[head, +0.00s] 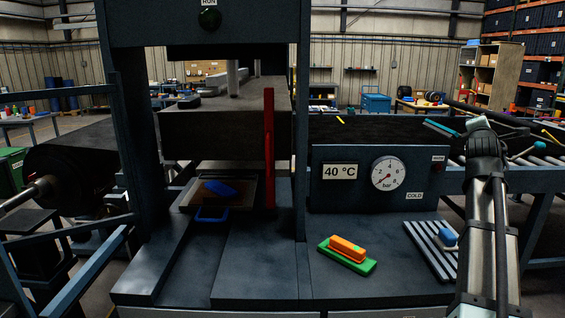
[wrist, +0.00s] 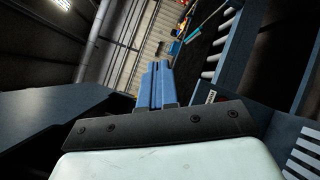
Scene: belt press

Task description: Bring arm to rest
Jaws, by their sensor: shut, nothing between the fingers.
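My gripper shows in the wrist view (wrist: 157,85), its two blue fingers together with nothing between them. It points out over the belt and the hall beyond, clear of any object. In the head view my arm rises at the right side, in front of the roller conveyor. Its fingers cannot be made out there.
The press holds a tray (head: 184,208) with a blue block (head: 219,188). A red post (head: 269,150) stands beside it. An orange block (head: 347,248) lies on a green base (head: 347,262). A ribbed rack (head: 428,247) bears a small blue-and-white item (head: 448,237).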

